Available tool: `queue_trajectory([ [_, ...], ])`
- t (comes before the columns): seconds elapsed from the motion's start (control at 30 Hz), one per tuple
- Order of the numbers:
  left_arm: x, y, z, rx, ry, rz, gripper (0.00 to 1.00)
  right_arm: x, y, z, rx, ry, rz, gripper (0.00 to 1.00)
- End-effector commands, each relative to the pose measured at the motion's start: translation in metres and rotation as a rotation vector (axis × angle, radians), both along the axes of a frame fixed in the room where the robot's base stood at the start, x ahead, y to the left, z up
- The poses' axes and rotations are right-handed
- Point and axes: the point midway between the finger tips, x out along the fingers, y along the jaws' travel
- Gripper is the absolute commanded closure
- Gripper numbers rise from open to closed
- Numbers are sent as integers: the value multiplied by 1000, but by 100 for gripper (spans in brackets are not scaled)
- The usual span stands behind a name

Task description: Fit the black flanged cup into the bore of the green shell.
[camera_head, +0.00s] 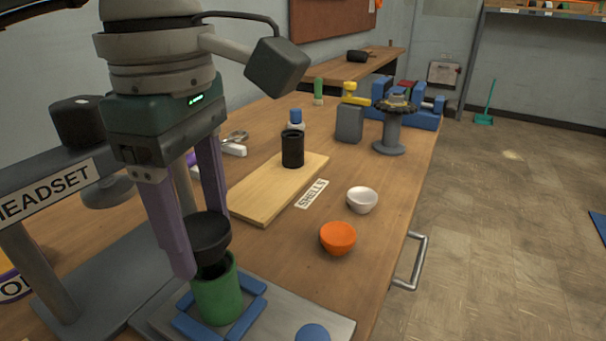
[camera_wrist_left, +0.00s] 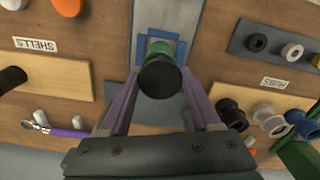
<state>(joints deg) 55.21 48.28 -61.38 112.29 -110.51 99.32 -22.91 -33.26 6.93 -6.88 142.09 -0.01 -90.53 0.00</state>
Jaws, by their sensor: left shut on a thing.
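The black flanged cup (camera_head: 208,232) is held upright between the purple fingers of my left gripper (camera_head: 205,240). My left gripper is shut on it; the wrist view also shows the cup (camera_wrist_left: 160,79) between the fingertips (camera_wrist_left: 160,92). The green shell (camera_head: 218,298) stands upright in a blue square holder (camera_head: 258,305) directly below the cup. The cup's wide rim is above the shell's mouth. Dark surface shows at the mouth; I cannot tell whether the cup's lower end is inside the bore. In the wrist view the cup hides most of the shell (camera_wrist_left: 157,47). My right gripper is not in view.
A wooden board (camera_head: 262,197) with a black cylinder (camera_head: 292,149) lies behind. An orange bowl (camera_head: 338,237) and a white bowl (camera_head: 362,199) stand to the right. A headset stand (camera_head: 40,190) is close on the left. A hub rack (camera_wrist_left: 275,52) shows in the wrist view.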

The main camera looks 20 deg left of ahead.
Motion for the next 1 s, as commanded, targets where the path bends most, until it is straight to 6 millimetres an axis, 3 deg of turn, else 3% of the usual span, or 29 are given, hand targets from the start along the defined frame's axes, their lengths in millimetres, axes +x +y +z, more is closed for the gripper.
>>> queue_trajectory([
  [0.83,0,0,-22,0,-1,0,97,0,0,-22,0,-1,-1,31],
  [0.87,0,0,-22,0,-1,0,36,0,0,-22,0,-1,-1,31],
  [1.0,0,0,-21,0,0,0,20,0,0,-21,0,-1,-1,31],
])
